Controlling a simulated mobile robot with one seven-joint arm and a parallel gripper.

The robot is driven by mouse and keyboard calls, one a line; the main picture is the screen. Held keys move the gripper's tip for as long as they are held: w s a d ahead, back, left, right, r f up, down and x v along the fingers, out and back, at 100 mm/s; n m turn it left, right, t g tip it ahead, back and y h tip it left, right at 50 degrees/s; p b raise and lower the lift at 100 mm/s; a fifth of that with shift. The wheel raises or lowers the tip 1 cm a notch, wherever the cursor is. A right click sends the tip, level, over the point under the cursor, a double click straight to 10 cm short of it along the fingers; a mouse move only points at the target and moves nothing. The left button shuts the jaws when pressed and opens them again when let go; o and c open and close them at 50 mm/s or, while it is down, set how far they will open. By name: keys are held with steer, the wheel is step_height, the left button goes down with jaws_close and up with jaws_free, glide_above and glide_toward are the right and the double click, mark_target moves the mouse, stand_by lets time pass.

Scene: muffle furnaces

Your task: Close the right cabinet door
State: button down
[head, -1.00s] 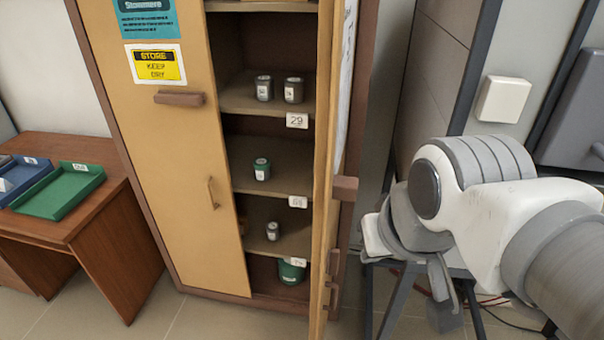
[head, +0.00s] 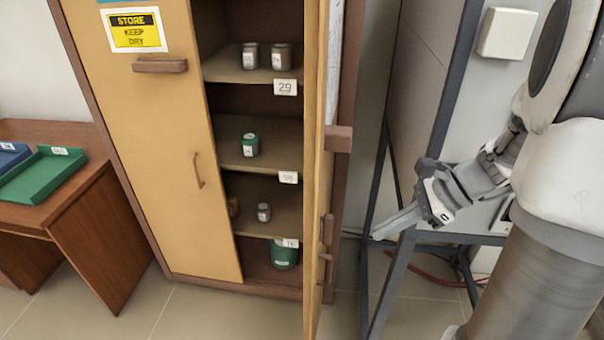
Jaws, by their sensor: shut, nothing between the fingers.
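The right cabinet door (head: 316,170) stands open, swung out toward me and seen almost edge-on. Brown handles stick out from its right side, one at mid height (head: 338,139) and others lower down. The cabinet's left door (head: 158,175) is shut. My gripper (head: 374,237) is to the right of the open door, at about the height of its lower handles. Its fingers are together and empty, pointing left toward the door, with a visible gap between them and it.
Several small jars, such as a green one (head: 250,145), stand on the cabinet shelves. A brown desk (head: 100,215) with a green tray (head: 42,175) is at left. A dark metal frame (head: 395,285) stands right of the door, close to my gripper. Floor shows below the cabinet.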

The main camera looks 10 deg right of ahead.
steer(key=w+a+f+m+b, duration=0.1)
steer(key=w+a+f, duration=0.4)
steer(key=a+f, duration=0.3)
steer(key=shift+a+f+t, duration=0.3)
steer(key=shift+a, duration=0.1)
stand_by(0.5)
